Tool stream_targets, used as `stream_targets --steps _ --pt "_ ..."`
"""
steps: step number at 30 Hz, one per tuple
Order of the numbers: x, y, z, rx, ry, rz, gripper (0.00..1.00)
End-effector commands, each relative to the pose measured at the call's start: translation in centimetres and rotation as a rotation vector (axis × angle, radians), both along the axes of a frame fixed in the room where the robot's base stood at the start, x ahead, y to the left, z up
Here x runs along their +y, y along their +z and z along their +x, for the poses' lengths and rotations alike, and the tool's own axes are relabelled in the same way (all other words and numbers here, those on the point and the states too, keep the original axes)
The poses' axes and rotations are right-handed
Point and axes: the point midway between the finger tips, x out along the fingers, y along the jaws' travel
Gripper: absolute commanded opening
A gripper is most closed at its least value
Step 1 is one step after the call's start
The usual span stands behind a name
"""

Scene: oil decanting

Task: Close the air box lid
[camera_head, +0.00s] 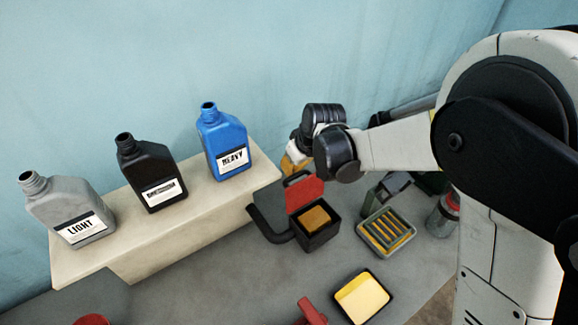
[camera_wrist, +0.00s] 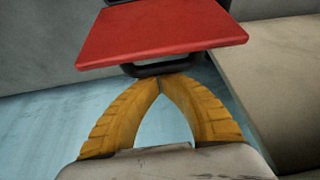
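The air box (camera_head: 318,238) is a black box on the grey bench, with an orange-yellow filter (camera_head: 316,217) inside. Its red lid (camera_head: 304,194) stands raised, tilted up at the back of the box, with a black handle on its upper edge. My gripper (camera_head: 292,166) is just behind and above the raised lid in the head view. In the wrist view the lid (camera_wrist: 160,35) fills the top, and its black handle (camera_wrist: 168,68) lies just beyond the yellow fingertips (camera_wrist: 160,82). The fingertips meet with nothing seen between them; I cannot tell whether they touch the handle.
A black hose (camera_head: 268,228) joins the box's left side. A ribbed filter tray (camera_head: 385,232) stands to the right and a yellow filter in a black tray (camera_head: 362,298) in front. Grey, black and blue (camera_head: 222,140) bottles stand on a beige ledge (camera_head: 200,207) at left.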

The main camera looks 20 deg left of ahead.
Motion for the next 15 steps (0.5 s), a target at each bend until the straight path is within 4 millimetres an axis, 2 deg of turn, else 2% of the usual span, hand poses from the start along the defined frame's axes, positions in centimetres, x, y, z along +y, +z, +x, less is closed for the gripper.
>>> stream_targets --steps 15 --pt "-0.33 0.22 -0.22 -0.026 -0.002 0.03 0.0"
